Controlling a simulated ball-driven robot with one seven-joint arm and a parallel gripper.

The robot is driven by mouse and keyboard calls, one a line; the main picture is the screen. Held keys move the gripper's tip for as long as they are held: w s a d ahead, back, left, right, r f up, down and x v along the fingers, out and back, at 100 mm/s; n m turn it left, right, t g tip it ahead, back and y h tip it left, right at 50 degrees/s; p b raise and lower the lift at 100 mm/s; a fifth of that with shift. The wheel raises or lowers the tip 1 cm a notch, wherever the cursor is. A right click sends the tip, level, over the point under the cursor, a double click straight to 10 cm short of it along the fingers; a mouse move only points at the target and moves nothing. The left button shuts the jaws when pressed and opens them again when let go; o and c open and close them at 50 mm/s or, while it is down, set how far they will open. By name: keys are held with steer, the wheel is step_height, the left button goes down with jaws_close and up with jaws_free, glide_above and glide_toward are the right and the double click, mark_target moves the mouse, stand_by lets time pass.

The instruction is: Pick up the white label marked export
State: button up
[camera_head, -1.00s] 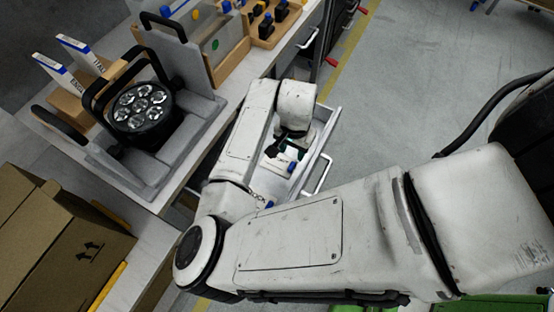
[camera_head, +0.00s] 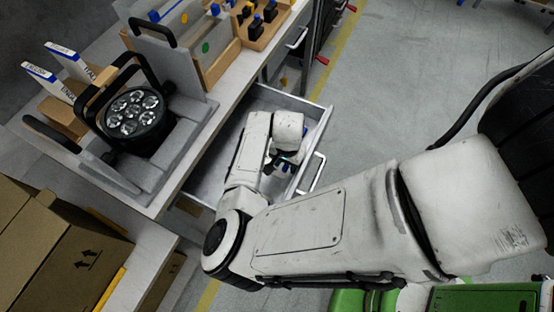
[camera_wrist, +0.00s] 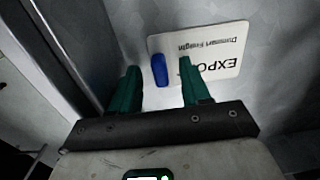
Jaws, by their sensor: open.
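The white label (camera_wrist: 222,52) lies flat on the drawer floor in the wrist view. A blue tab (camera_wrist: 161,70) stands up near the label's left edge. My gripper (camera_wrist: 159,64) has two green fingers, apart, one on each side of the blue tab; I cannot tell whether they touch it. In the head view my gripper (camera_head: 283,160) is low inside the open drawer, and the label is mostly hidden by my arm.
The open drawer (camera_head: 319,131) has raised walls close around my gripper. On the bench above stand a black stage lamp (camera_head: 135,113) in a grey tray, other white labels (camera_head: 72,62) in a wooden block, and a wooden box (camera_head: 215,60). A cardboard box (camera_head: 62,250) is at lower left.

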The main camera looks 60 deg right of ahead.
steer(key=shift+c, duration=0.4)
jaws_close()
